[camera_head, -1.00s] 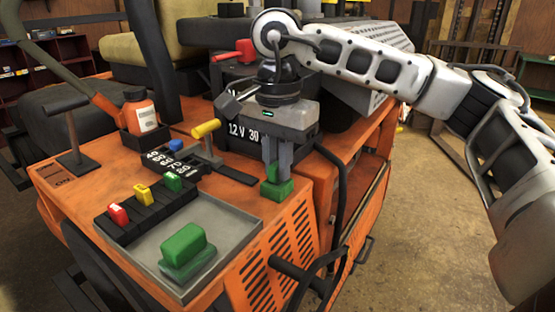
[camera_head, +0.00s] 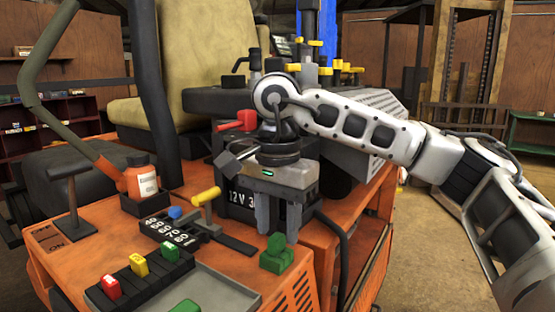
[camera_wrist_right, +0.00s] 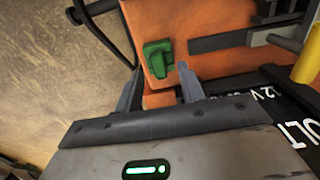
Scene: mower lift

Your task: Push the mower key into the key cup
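The green piece (camera_head: 277,254), which looks like the mower key in its cup, sits on the orange deck near its right edge. It has an upper part over a wider green base; I cannot tell key from cup or how deep one sits. My right gripper (camera_head: 278,222) is just above it, fingers pointing down, spread and empty. In the right wrist view the green piece (camera_wrist_right: 158,58) shows beyond and between the open fingertips (camera_wrist_right: 157,78), apart from them. My left gripper is not in view.
A black battery box (camera_head: 238,205) stands behind the gripper. A yellow-handled lever (camera_head: 206,197) is to its left. Red, yellow and green switches (camera_head: 140,266) and a grey tray (camera_head: 222,290) are in front. An orange bottle (camera_head: 140,177) stands at left.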

